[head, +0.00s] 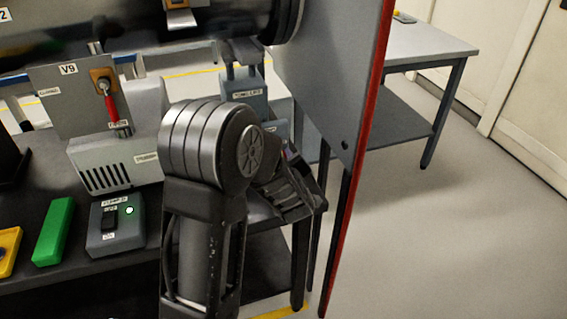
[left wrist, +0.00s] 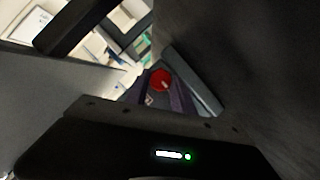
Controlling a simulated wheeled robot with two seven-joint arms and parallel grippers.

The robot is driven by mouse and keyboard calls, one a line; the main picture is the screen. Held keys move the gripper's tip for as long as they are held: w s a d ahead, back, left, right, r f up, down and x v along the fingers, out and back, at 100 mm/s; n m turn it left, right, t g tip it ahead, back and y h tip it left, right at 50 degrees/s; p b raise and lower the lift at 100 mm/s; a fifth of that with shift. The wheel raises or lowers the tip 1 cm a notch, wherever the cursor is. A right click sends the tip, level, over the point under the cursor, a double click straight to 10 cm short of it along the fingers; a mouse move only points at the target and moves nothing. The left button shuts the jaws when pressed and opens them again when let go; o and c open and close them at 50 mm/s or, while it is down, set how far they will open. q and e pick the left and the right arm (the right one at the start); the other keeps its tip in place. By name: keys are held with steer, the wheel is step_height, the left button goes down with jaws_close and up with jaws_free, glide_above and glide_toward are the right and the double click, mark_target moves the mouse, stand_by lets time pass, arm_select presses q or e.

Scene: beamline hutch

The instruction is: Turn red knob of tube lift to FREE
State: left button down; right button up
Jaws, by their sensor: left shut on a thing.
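The tube lift box (head: 252,92) is a grey-blue unit with a white label, beyond my left forearm in the head view. Its red knob (left wrist: 160,78) shows in the left wrist view as a round red disc with a small pale mark. My left gripper (left wrist: 162,92) is shut on the knob, with one dark finger on each side of it. In the head view my arm and wrist hide the knob and the fingertips. I cannot read the knob's setting or any FREE mark. My right gripper is in neither view.
A grey panel with a red edge (head: 379,62) stands close to the right of my left wrist. A V9 panel with a red-handled valve (head: 111,105), a switch box (head: 115,225) and a green block (head: 54,231) are at left. The floor at right is clear.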

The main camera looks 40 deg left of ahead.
arm_select(q)
steer(key=shift+f, duration=0.1)
steer(key=c, duration=1.4)
jaws_free()
steer(key=shift+o, duration=0.2)
steer(key=shift+s+d, duration=0.1)
steer(key=p+v, duration=0.1)
steer(key=v, duration=0.6)
steer(key=shift+s+d+r, duration=0.2)
steer(key=shift+r, duration=0.05)
steer(key=shift+f, duration=0.1)
